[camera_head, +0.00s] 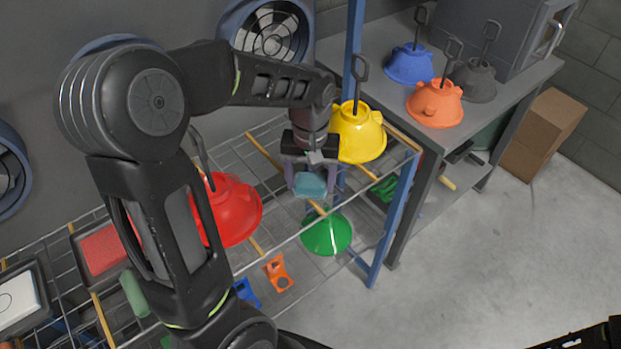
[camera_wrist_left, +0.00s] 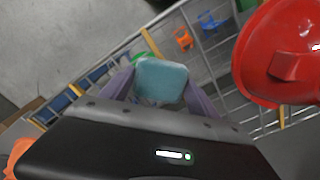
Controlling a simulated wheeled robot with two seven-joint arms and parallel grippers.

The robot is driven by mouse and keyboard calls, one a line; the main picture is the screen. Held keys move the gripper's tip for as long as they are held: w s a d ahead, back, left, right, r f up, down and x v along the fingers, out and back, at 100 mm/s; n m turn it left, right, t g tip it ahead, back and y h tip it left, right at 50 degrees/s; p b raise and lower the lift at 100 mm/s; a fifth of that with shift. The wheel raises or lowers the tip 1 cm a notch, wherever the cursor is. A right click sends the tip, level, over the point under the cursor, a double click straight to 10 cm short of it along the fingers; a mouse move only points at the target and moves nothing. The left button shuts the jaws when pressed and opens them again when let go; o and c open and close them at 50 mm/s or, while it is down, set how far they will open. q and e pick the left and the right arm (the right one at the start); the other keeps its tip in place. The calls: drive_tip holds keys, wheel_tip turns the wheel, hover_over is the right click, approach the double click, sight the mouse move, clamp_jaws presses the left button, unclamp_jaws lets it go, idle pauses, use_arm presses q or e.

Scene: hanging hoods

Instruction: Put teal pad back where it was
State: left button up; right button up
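The teal pad (camera_head: 310,185) is between the purple fingers of my left gripper (camera_head: 308,178), held in the air above the wire rack. In the left wrist view the pad (camera_wrist_left: 162,80) fills the space between the fingers (camera_wrist_left: 158,92), which touch or nearly touch its sides. The gripper looks shut on it. My right gripper is not in view; only a dark part of my own body shows at the lower right corner of the head view.
The wire rack (camera_head: 262,240) carries a red hood (camera_head: 233,208), a yellow hood (camera_head: 359,140) and a red pad in a dark tray (camera_head: 100,250). A green hood (camera_head: 327,233) is lower down. Blue, orange and grey hoods stand on the grey table (camera_head: 510,98).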

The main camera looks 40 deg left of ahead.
sight(310, 181)
use_arm(q)
drive_tip(key=o, duration=0.4)
drive_tip(key=shift+r, duration=0.1)
wheel_tip(310, 181, up, 12)
drive_tip(key=shift+f+b, duration=0.1)
drive_tip(key=shift+b, duration=0.4)
idle(0.5)
